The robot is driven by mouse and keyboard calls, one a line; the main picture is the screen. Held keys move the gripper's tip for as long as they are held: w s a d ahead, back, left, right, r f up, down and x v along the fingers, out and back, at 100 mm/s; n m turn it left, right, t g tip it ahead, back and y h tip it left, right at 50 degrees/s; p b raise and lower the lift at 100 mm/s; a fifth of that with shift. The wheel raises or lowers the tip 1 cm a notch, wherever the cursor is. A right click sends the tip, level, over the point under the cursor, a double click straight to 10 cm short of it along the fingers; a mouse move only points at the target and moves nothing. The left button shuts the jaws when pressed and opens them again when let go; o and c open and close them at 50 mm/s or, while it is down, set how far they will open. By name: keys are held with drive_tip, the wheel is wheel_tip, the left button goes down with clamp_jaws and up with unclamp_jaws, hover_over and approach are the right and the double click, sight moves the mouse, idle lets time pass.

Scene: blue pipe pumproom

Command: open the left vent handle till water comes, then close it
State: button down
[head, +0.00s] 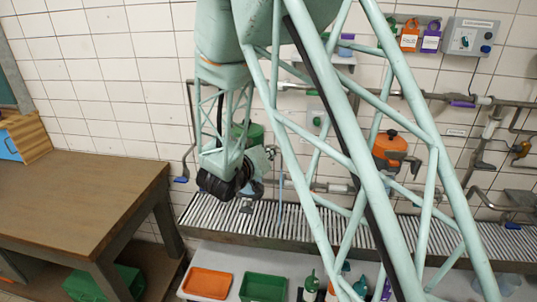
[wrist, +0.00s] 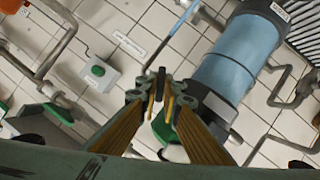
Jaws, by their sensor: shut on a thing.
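My gripper shows in the wrist view (wrist: 158,88), with its fingertips close together on a small dark thing (wrist: 160,76). I cannot tell for sure whether this is the left vent handle. In the head view my arm hangs at centre left, and my gripper is mostly hidden behind the dark wrist. A small blue handle (head: 181,180) sits at the low end of a thin grey pipe on the left of the wall, to the left of my wrist. No running water can be made out.
A blue cylinder (wrist: 238,58) stands close to the right of my gripper in the wrist view. A box with a green button (wrist: 98,70) is at left. A wooden table (head: 85,190), a slatted grating (head: 330,222), an orange tray (head: 207,283) and a green tray (head: 263,288) lie below.

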drive_tip(key=shift+n+p, duration=0.3)
drive_tip(key=shift+p, duration=0.65)
drive_tip(key=shift+n+h+p, duration=0.4)
drive_tip(key=shift+n+p, duration=0.1)
drive_tip(key=shift+p, duration=0.25)
drive_tip(key=c, duration=3.1)
unclamp_jaws()
drive_tip(key=shift+s+a, duration=0.1)
drive_tip(key=shift+s, duration=0.1)
drive_tip(key=v, duration=1.1)
drive_tip(key=shift+s, duration=0.35)
drive_tip(key=shift+o, duration=1.4)
drive_tip(key=shift+a, duration=0.15)
drive_tip(key=shift+s+f+b, duration=0.15)
drive_tip(key=shift+b, duration=0.35)
